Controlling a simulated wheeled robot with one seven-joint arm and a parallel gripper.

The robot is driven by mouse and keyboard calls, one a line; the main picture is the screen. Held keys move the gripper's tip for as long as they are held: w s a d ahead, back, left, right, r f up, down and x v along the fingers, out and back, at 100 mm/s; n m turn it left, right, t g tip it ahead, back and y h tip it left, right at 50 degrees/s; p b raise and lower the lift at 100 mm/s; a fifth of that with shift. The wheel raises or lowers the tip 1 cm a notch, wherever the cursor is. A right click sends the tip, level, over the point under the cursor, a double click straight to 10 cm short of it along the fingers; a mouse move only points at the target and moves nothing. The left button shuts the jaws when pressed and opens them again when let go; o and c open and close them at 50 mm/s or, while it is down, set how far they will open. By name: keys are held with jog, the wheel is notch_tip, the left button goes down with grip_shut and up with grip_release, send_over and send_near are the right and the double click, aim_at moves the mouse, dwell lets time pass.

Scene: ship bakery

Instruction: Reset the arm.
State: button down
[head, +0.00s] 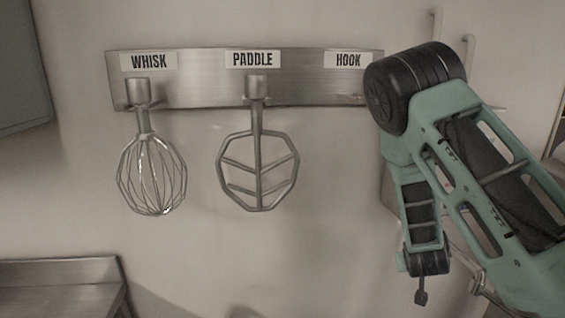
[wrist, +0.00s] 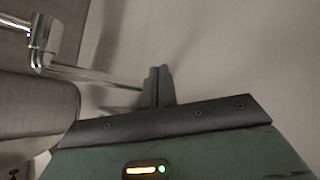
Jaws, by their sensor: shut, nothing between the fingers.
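My arm is bent at the right of the head view, its elbow high in front of the right end of the wall rack and its forearm hanging down. My gripper (head: 421,297) points downward at the lower right, below the rack and clear of the hanging tools. In the wrist view my gripper (wrist: 158,84) has its two dark fingers together, with nothing between them. A pale, plain surface lies beyond the fingertips.
A steel rack (head: 200,84) labelled WHISK, PADDLE and HOOK holds a whisk (head: 152,175) and a paddle (head: 258,170). No hook shows under its label. A steel counter (head: 60,272) stands lower left. A shiny metal bar (wrist: 95,77) runs close to the fingers.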

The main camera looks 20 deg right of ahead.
jog(key=s+a+r+n+g+y+b, duration=0.1)
jog(key=s+a+n+y, duration=0.15)
jog(key=a, duration=0.75)
jog(key=s+a+r+n+g+y+b, duration=0.1)
jog(key=s+a+y, duration=0.15)
jog(key=a, duration=0.75)
jog(key=s+a+r+n+g+y+b, duration=0.1)
jog(key=s+a+n+y+b, duration=0.15)
jog(key=a, duration=0.75)
jog(key=s+a+r+n+g+b, duration=0.1)
jog(key=s+a+r+n, duration=0.2)
jog(key=s, duration=0.5)
jog(key=s+a+r+n+g, duration=0.2)
jog(key=s+a+r+n, duration=0.1)
jog(key=s, duration=0.6)
jog(key=shift+s+a+g+b, duration=0.3)
jog(key=shift+a+b, duration=0.05)
jog(key=shift+a, duration=0.05)
